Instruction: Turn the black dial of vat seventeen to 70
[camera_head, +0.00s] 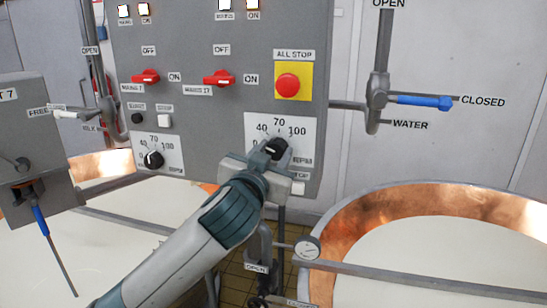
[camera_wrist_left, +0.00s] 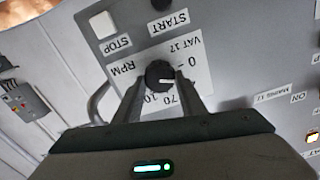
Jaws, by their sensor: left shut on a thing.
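The black dial of vat seventeen (camera_head: 275,149) sits on a white scale plate low on the right half of the grey control panel. In the left wrist view the dial (camera_wrist_left: 159,75) appears upside down, with "VAT 17" and "RPM" printed beside it. Its white mark points right there, away from the 70; part of the scale is hidden. My left gripper (camera_head: 268,153) reaches up from the lower left and is shut on the dial. Its two fingers (camera_wrist_left: 160,97) flank the dial in the wrist view. My right gripper does not show.
A similar dial (camera_head: 153,159) is on the panel's left. Red switches (camera_head: 219,79) and the ALL STOP button (camera_head: 288,85) are above. A white stop button (camera_wrist_left: 103,25) is close by. A blue-handled valve (camera_head: 420,101) and a copper vat (camera_head: 350,225) are to the right.

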